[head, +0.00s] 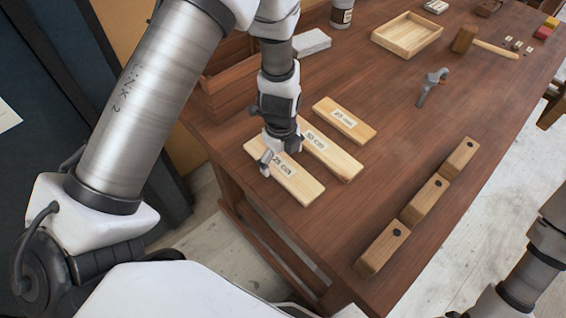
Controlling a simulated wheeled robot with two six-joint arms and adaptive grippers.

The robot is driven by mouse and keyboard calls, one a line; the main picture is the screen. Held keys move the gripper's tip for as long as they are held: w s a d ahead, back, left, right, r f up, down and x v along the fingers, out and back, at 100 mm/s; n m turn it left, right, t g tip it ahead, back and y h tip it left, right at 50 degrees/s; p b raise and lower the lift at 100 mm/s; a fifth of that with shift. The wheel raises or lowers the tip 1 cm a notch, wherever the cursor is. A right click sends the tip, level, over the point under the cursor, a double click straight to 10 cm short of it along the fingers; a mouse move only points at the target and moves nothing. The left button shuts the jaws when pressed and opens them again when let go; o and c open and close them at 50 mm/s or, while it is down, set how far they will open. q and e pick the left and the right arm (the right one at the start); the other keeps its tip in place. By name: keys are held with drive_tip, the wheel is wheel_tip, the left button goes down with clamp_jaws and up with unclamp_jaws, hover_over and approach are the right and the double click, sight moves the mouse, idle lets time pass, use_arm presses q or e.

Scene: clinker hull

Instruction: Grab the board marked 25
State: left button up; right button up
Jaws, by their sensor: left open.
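Three pale wooden boards with small printed labels lie side by side near the table's left edge. The nearest board (306,190) has a label that seems to read 25 cm. The middle board (345,165) seems to read 30 cm, and the label on the far board (358,132) is too small to read surely. My left gripper (280,153) points down at the nearest board, its open fingers near the two long edges beside the label. I cannot tell whether they touch it. The gripper hides part of the board's far end. My right gripper is out of view.
Three wooden blocks with dark dots (427,201) stand in a row along the table's right edge. A grey clamp-like tool (432,85), a mallet (465,40) and a shallow wooden tray (408,50) lie farther back. The table (385,110) is clear between boards and blocks.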

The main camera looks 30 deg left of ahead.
sight(282, 164)
use_arm(q)
drive_tip(key=f, duration=0.1)
drive_tip(key=w+f, duration=0.1)
drive_tip(key=f, duration=0.1)
drive_tip(key=shift+w+a+f, duration=0.25)
drive_tip(key=shift+f, duration=0.15)
drive_tip(key=shift+s+d+r, duration=0.1)
drive_tip(key=shift+s+r, duration=0.05)
drive_tip(key=shift+s, duration=0.1)
drive_tip(key=shift+c, duration=0.7)
drive_tip(key=shift+s+r, duration=0.1)
drive_tip(key=shift+s, duration=0.05)
drive_tip(key=c, duration=1.2)
drive_tip(key=shift+o, duration=0.2)
